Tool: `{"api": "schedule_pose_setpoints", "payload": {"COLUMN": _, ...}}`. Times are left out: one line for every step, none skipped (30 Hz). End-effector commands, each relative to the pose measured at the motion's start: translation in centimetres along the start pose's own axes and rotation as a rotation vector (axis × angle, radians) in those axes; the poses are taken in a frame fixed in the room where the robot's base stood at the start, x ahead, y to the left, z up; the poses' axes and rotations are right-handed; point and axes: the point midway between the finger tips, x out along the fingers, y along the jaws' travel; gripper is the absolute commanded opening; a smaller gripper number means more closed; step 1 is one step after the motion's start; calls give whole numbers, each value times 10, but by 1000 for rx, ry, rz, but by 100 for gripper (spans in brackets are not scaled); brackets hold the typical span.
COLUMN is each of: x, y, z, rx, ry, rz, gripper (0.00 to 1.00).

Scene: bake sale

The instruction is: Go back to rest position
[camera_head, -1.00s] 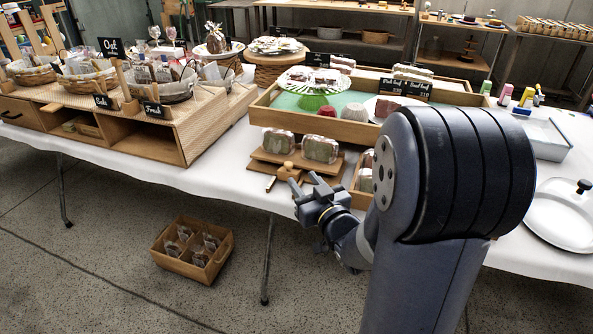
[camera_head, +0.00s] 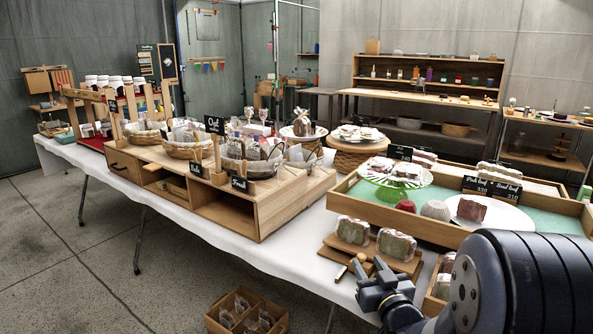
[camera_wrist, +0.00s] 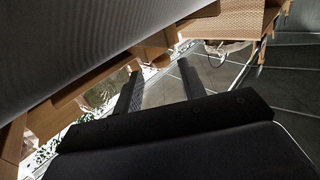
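My gripper (camera_head: 368,276) is in the lower right of the head view, at the front edge of the white-clothed table (camera_head: 285,262). It is just in front of a low wooden board (camera_head: 386,258) that carries two wrapped loaves (camera_head: 397,245). In the wrist view, the two dark fingers of my gripper (camera_wrist: 158,80) stand apart with nothing between them. My arm covers the lower right corner of the head view. I cannot tell whether the gripper touches the board or a small wooden piece (camera_head: 361,270) beside it.
A green-lined wooden tray (camera_head: 440,232) holds a green glass cake stand (camera_head: 395,180). A wooden drawer unit (camera_head: 240,212) with baskets stands to the left. A divided wooden crate (camera_head: 282,322) is on the floor below the table. The floor at left is open.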

Motion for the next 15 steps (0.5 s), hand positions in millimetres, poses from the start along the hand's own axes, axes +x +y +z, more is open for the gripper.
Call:
{"api": "schedule_pose_setpoints", "payload": {"x": 11, "y": -1, "z": 1, "rx": 0, "ry": 1, "rz": -3, "gripper": 39}}
{"api": "schedule_pose_setpoints", "payload": {"x": 16, "y": -1, "z": 1, "rx": -1, "ry": 1, "rz": -3, "gripper": 39}}
{"api": "schedule_pose_setpoints", "payload": {"x": 23, "y": -1, "z": 1, "rx": -1, "ry": 0, "rz": -3, "gripper": 39}}
{"api": "schedule_pose_setpoints", "payload": {"x": 28, "y": -1, "z": 1, "rx": -1, "ry": 0, "rz": -2, "gripper": 39}}
{"api": "schedule_pose_setpoints", "payload": {"x": 32, "y": -1, "z": 1, "rx": -1, "ry": 1, "rz": -2, "gripper": 39}}
{"api": "schedule_pose_setpoints", "payload": {"x": 38, "y": -1, "z": 1, "rx": 0, "ry": 0, "rz": -2, "gripper": 39}}
{"api": "schedule_pose_setpoints", "payload": {"x": 42, "y": -1, "z": 1, "rx": 0, "ry": 0, "rz": -2, "gripper": 39}}
{"api": "schedule_pose_setpoints", "payload": {"x": 45, "y": -1, "z": 1, "rx": 0, "ry": 0, "rz": -2, "gripper": 39}}
{"api": "schedule_pose_setpoints", "payload": {"x": 47, "y": -3, "z": 0, "rx": 0, "ry": 0, "rz": -3, "gripper": 39}}
{"api": "schedule_pose_setpoints", "payload": {"x": 43, "y": -6, "z": -1, "rx": 1, "ry": -1, "rz": -3, "gripper": 39}}
{"api": "schedule_pose_setpoints", "payload": {"x": 41, "y": -7, "z": -1, "rx": 1, "ry": -1, "rz": -3, "gripper": 39}}
{"api": "schedule_pose_setpoints", "payload": {"x": 38, "y": -9, "z": 0, "rx": 1, "ry": -1, "rz": -2, "gripper": 39}}
{"api": "schedule_pose_setpoints", "payload": {"x": 37, "y": -11, "z": 0, "rx": 1, "ry": -1, "rz": -2, "gripper": 39}}
{"api": "schedule_pose_setpoints", "payload": {"x": 36, "y": -12, "z": 0, "rx": 1, "ry": 0, "rz": -2, "gripper": 39}}
{"api": "schedule_pose_setpoints", "payload": {"x": 36, "y": -12, "z": 0, "rx": 1, "ry": 0, "rz": -3, "gripper": 39}}
